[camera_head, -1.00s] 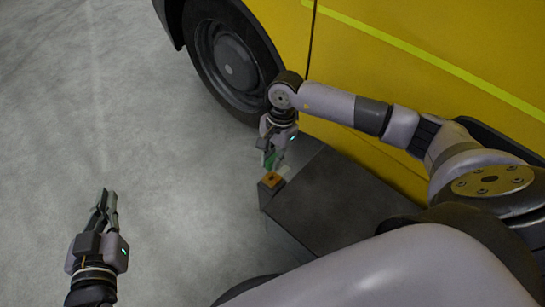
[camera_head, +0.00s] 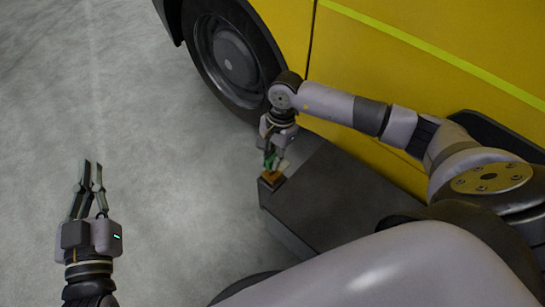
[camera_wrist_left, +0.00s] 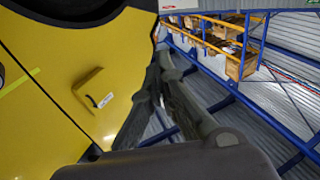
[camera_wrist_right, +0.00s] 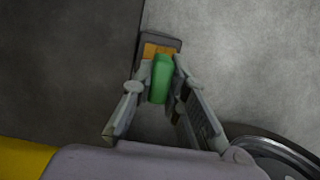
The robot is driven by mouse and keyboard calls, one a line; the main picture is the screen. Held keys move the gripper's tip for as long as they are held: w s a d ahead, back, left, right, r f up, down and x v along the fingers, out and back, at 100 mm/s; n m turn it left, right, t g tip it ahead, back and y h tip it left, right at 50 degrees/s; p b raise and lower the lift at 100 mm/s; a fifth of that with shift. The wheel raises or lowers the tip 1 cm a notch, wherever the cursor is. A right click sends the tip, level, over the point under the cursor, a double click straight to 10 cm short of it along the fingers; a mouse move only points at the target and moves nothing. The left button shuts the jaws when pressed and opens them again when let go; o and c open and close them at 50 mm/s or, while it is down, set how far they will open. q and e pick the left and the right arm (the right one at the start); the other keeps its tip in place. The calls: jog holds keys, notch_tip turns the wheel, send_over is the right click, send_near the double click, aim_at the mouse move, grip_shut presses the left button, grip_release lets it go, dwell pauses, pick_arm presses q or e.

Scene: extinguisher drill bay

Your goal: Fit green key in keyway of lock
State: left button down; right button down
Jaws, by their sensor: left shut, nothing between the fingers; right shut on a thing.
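The green key (camera_head: 271,162) is held between the fingers of my right gripper (camera_head: 274,160), shut on it. Just below is the lock (camera_head: 271,181), a small dark block with an orange-brown top. In the right wrist view, the key (camera_wrist_right: 160,80) stands over the orange top of the lock (camera_wrist_right: 157,50). Its far end overlaps or meets that top; the keyway is hidden, so I cannot tell whether the key is in it. My left gripper (camera_head: 93,165) is shut and empty, well left of the lock, over bare floor; its fingers also show in the left wrist view (camera_wrist_left: 160,65).
The lock is at the corner of a dark box (camera_head: 325,205). A yellow vehicle (camera_head: 400,60) with a black wheel (camera_head: 228,60) stands right behind it. Grey floor on the left is clear. Shelving with boxes (camera_wrist_left: 235,45) shows in the left wrist view.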

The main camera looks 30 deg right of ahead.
pick_arm(q)
jog(key=shift+r, duration=0.1)
jog(key=shift+r+t, duration=0.3)
jog(key=shift+r, duration=0.2)
jog(key=shift+d, duration=0.1)
dwell(0.5)
jog(key=shift+s+r+t, duration=0.1)
jog(key=shift+r+t, duration=0.3)
jog(key=shift+r, duration=0.05)
jog(key=shift+r+b, duration=0.15)
jog(key=shift+b, duration=0.2)
jog(key=shift+s+d+r+t+h, duration=0.15)
jog(key=shift+r+t+h, duration=0.2)
jog(key=shift+r, duration=0.2)
jog(key=shift+s+r+t+h+b, duration=0.25)
jog(key=shift+r+t, duration=0.2)
jog(key=shift+r, duration=0.2)
jog(key=shift+s+r+t+h+b, duration=0.15)
jog(key=shift+s+r+t, duration=0.2)
jog(key=shift+r, duration=0.3)
pick_arm(e)
jog(key=shift+f, duration=0.45)
pick_arm(q)
jog(key=shift+r+t, duration=0.2)
jog(key=shift+t, duration=0.05)
